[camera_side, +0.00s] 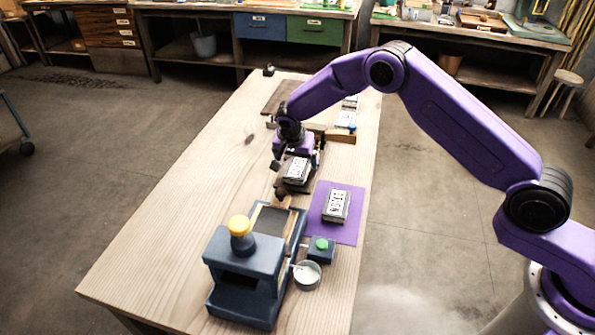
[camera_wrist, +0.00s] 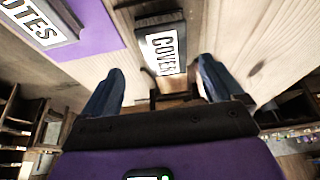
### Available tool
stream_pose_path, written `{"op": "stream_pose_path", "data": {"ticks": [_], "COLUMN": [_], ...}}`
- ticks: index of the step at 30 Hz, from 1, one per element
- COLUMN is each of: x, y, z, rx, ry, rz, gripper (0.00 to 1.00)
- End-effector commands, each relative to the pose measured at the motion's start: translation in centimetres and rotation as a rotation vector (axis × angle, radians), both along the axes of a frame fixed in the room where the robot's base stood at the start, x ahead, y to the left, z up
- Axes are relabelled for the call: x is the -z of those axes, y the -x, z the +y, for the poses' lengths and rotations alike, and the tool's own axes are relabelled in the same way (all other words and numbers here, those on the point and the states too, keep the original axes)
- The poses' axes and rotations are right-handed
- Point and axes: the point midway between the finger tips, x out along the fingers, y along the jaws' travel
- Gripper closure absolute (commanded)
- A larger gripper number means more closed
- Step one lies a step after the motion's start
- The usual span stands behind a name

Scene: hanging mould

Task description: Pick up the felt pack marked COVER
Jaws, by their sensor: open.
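The felt pack marked COVER (camera_wrist: 163,45) is dark with a white label, ahead of my gripper (camera_wrist: 160,76) in the wrist view. My gripper's two blue fingers are spread apart, and the pack shows between and beyond them. In the side view a white-labelled pack (camera_side: 297,170) is just below my gripper (camera_side: 296,160), which partly hides it. I cannot tell whether the fingers touch it. A second pack, with a label reading "OTES" in part (camera_wrist: 35,20), lies on the purple mat (camera_wrist: 92,30); it also shows in the side view (camera_side: 336,206).
A blue press-like machine (camera_side: 240,265) with a yellow knob stands at the table's near end. Beside it are a green-button box (camera_side: 320,250) and a small bowl (camera_side: 307,275). A white-topped item (camera_side: 346,120) sits behind my gripper. The table's left side (camera_side: 190,190) is clear.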

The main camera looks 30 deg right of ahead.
Motion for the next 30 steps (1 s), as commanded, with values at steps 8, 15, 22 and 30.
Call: {"op": "stream_pose_path", "data": {"ticks": [8, 15, 22, 30], "x": [2.2, 4.7, 5.0, 5.0], "y": [-0.9, -1.7, -1.9, -1.8], "z": [-0.3, -0.8, -0.9, -0.9], "rx": [0.002, 0.0, 0.0, 0.0], "ry": [0.001, 0.001, -0.001, 0.0], "rz": [0.001, 0.001, -0.001, 0.0], "gripper": [0.06, 0.06, 0.06, 0.65]}}
